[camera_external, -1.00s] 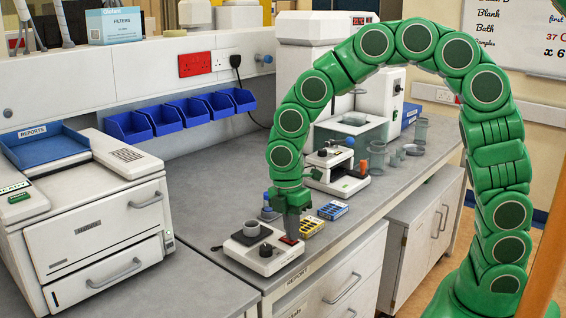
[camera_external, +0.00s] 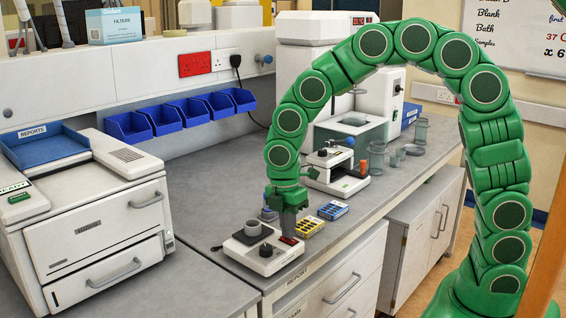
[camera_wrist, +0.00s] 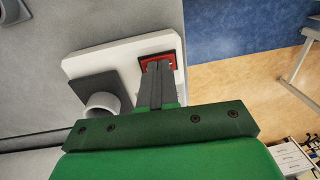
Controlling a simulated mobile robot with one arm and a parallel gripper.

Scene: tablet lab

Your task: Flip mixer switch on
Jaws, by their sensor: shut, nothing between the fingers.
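The mixer (camera_external: 262,252) is a small white box near the bench's front edge, with a dark square pad and a grey cup (camera_external: 253,228) on it. Its red switch (camera_external: 290,241) sits on the right part of its top. In the wrist view the red switch (camera_wrist: 146,60) shows around the fingertips, which partly cover it. My gripper (camera_external: 288,234) is shut and empty, pointing down over the switch. In the wrist view my gripper (camera_wrist: 158,66) ends at the switch; I cannot tell whether it touches. The rocker's position is hidden.
Small boxes of vials (camera_external: 333,210) lie right of the mixer. A microscope-like device (camera_external: 338,175) with a blue knob stands behind them. A white printer (camera_external: 95,225) is at the left. The bench between printer and mixer is mostly clear.

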